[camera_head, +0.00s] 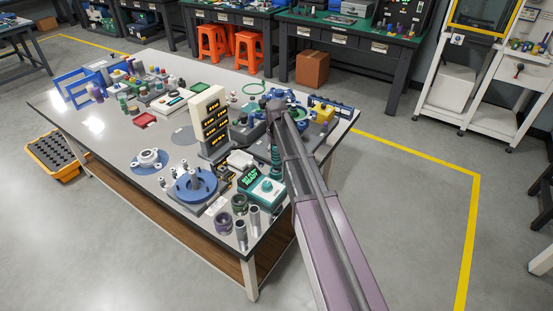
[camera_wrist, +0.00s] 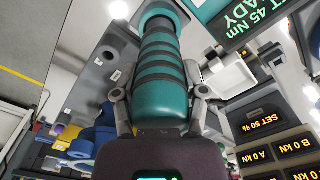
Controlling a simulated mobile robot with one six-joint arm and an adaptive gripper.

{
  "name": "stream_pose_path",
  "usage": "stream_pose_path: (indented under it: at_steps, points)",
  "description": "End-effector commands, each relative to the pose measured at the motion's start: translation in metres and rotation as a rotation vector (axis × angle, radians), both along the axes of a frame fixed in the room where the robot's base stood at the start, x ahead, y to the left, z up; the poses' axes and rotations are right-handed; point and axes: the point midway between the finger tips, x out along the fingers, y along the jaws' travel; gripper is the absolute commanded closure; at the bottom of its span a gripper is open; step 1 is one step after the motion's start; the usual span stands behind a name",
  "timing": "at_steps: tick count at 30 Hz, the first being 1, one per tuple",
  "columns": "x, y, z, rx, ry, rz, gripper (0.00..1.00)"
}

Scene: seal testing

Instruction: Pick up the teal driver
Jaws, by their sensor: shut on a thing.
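The teal driver (camera_wrist: 162,70) is a thick teal cylinder with dark bands, and it fills the middle of the wrist view. My gripper (camera_wrist: 161,98) has a finger on each side of it and is shut on its body. In the head view a banded strip of the driver (camera_head: 275,160) shows just left of my arm, roughly upright, behind the teal controller box (camera_head: 268,190). My arm hides my gripper there. I cannot tell whether the driver's far end touches anything.
The controller's green display (camera_wrist: 245,30) is close to the driver's right. A column of amber readouts (camera_head: 214,120) stands to the left in the head view. Dark rings (camera_head: 239,204), metal cylinders (camera_head: 254,216) and a blue flanged fixture (camera_head: 195,184) crowd the workbench (camera_head: 95,140) near its front corner.

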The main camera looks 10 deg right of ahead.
Motion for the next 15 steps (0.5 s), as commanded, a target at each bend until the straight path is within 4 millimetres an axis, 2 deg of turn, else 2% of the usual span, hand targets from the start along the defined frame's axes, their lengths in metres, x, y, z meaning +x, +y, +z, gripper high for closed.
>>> stream_pose_path:
  at_steps: [8, 15]
  points:
    - [0.0, -0.001, 0.002, -0.001, 0.001, 0.0, 1.0]
    - [0.0, -0.001, 0.011, -0.001, 0.0, 0.0, 1.0]
